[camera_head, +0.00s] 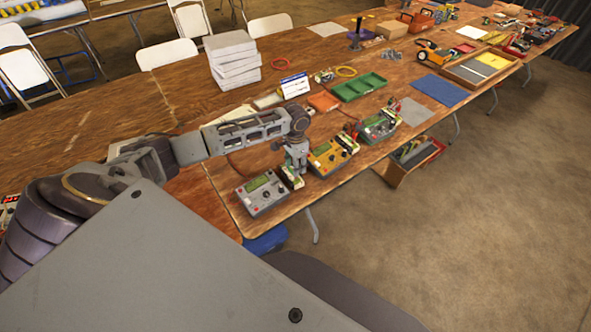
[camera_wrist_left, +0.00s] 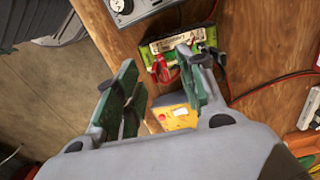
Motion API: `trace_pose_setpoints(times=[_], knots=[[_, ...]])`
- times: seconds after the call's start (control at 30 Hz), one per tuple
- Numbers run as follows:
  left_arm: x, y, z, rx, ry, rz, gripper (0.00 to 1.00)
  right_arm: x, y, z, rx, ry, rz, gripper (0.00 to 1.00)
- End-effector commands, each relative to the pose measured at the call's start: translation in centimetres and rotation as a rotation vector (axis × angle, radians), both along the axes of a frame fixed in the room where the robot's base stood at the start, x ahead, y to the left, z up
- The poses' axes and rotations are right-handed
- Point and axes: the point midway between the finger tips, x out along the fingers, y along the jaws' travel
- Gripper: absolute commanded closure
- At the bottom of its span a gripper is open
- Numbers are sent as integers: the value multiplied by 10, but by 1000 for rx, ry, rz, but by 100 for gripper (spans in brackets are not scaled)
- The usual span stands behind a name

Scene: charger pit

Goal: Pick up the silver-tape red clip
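A red clip (camera_wrist_left: 163,70) sits at the edge of a green-and-black block with a pale label (camera_wrist_left: 178,42) in the left wrist view; I cannot make out silver tape on it. A black clip (camera_wrist_left: 207,57) is at the same block's right side, partly behind a finger. My left gripper (camera_head: 296,170) is over the table's front edge, among the meter boxes, in the head view. In the wrist view its green-padded fingers (camera_wrist_left: 155,66) are apart, with the red clip seen between their tips and nothing held. My right gripper is not in view.
A grey meter box (camera_head: 263,194), a yellow one (camera_head: 327,158) and a green-grey one (camera_head: 379,125) line the table edge. A green tray (camera_head: 359,87) and white stack (camera_head: 233,60) stand behind. Red and black leads cross the wood. An open box (camera_head: 409,160) is below the table.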

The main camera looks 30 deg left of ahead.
Motion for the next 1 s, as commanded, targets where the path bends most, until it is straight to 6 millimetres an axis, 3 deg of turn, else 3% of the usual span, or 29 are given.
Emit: trace_pose_setpoints(times=[0.2,0.7,1.0], knots=[[0,0,-18,2,-1,0,61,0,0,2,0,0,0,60],[0,0,-20,2,-1,-1,61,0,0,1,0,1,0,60],[0,0,-20,2,-1,-1,98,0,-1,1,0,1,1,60]])
